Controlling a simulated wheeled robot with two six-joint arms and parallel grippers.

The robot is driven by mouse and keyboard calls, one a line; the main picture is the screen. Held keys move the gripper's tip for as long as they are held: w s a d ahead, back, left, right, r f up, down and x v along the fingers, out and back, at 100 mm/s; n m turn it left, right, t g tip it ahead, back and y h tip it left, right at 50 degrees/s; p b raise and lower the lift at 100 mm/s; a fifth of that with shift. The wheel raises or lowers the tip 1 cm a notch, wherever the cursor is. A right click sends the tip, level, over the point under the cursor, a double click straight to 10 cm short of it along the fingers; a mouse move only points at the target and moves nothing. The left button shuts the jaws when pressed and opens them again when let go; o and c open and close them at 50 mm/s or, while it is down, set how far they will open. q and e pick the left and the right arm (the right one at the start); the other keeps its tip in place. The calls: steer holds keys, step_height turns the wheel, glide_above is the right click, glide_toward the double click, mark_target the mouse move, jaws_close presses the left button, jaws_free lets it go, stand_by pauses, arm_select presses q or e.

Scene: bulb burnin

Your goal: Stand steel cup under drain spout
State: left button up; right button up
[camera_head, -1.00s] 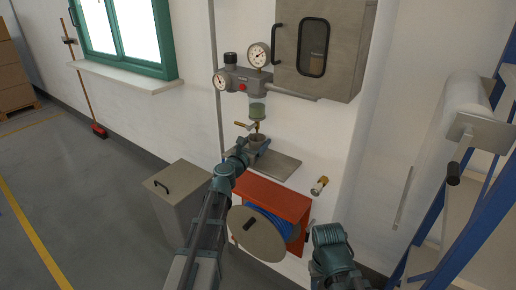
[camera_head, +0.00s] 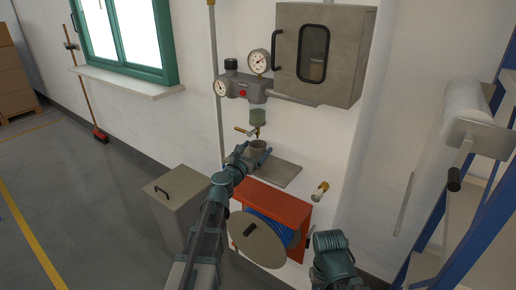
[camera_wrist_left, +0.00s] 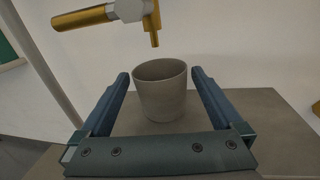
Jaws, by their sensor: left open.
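The grey steel cup (camera_head: 258,146) stands upright on the small wall shelf (camera_head: 285,174), below the brass drain spout (camera_head: 257,132). In the left wrist view the cup (camera_wrist_left: 160,92) sits between my left gripper's fingers (camera_wrist_left: 161,78), with a gap on each side. The spout tip (camera_wrist_left: 154,40) hangs just above the cup's rim there, apart from it; exact alignment in depth is hard to tell. My left gripper (camera_head: 255,152) is open around the cup, reaching in from the front. Of my right arm only a link shows; its gripper is out of view.
A grey cabinet (camera_head: 325,55) is above right. An orange hose reel (camera_head: 285,205) is below the shelf, and a grey bin (camera_head: 178,200) stands left. A brass tap (camera_head: 320,191) sticks out at right.

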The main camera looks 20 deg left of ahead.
arm_select(q)
steer(key=s+a, duration=0.2)
steer(key=s, duration=0.8)
steer(key=shift+s, duration=0.15)
